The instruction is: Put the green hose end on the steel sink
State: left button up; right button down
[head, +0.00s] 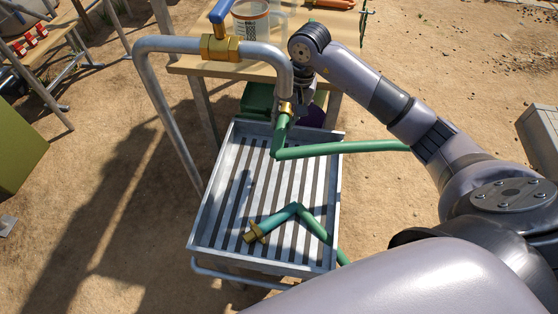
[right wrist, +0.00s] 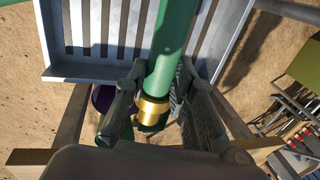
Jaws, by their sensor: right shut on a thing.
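The green hose end (right wrist: 153,109) has a brass collar and lies between the fingers of my right gripper (right wrist: 160,85), which is shut on it. In the head view the right gripper (head: 300,100) is partly hidden behind the bent pipe at the far edge of the steel sink (head: 334,190). The green hose (head: 340,149) bends over the sink's far part and runs off right. A second hose end, blue-green with a brass fitting (head: 256,233), lies on the slats in the sink's near part. My left gripper is not in view.
A grey bent pipe (head: 160,90) with a brass valve and blue handle arches over the sink's far left. A wooden table (head: 200,66) with a bucket (head: 250,20) stands behind. The sink's middle and left slats are bare. A green box (head: 258,98) is beneath the table.

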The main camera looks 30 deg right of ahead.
jog(key=x, duration=0.5)
jog(key=s+d+x, duration=0.1)
jog(key=x, duration=0.4)
jog(key=s+d+p+x, duration=0.1)
jog(key=x, duration=0.4)
jog(key=shift+d+f, duration=0.15)
jog(key=shift+f, duration=0.35)
jog(key=shift+f, duration=0.1)
jog(key=c, duration=1.3)
grip_release()
jog(key=shift+c, duration=0.2)
